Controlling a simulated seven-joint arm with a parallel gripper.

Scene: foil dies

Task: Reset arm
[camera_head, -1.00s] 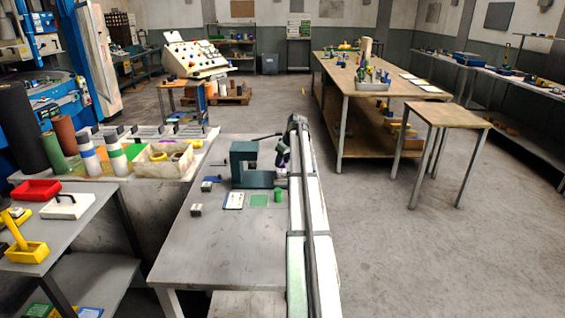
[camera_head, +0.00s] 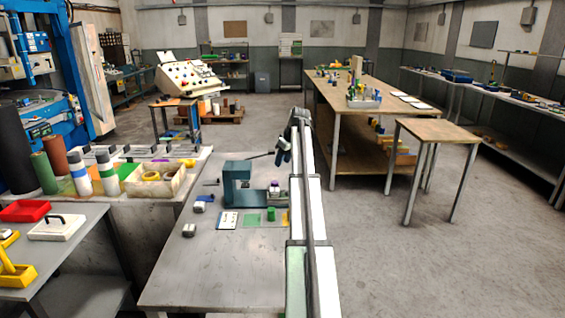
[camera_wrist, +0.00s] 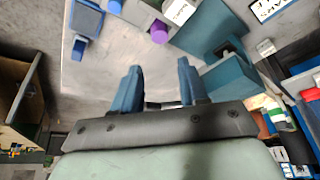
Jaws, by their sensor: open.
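My arm stretches forward over the grey workbench (camera_head: 205,275). My gripper (camera_head: 280,150) is at its far end, to the right of the teal C-shaped press (camera_head: 232,190) and raised above the bench. In the wrist view my gripper (camera_wrist: 160,75) shows two blue fingers spread apart with nothing between them. The teal press (camera_wrist: 212,35) is beyond the right finger there. A small purple-topped piece (camera_head: 274,187) stands at the press's right side, apart from my fingers; its purple end also shows in the wrist view (camera_wrist: 158,33).
Coloured rolls (camera_head: 107,175) and a parts box (camera_head: 160,180) stand left. Open floor (camera_head: 390,270) and a small wooden table (camera_head: 437,130) lie right.

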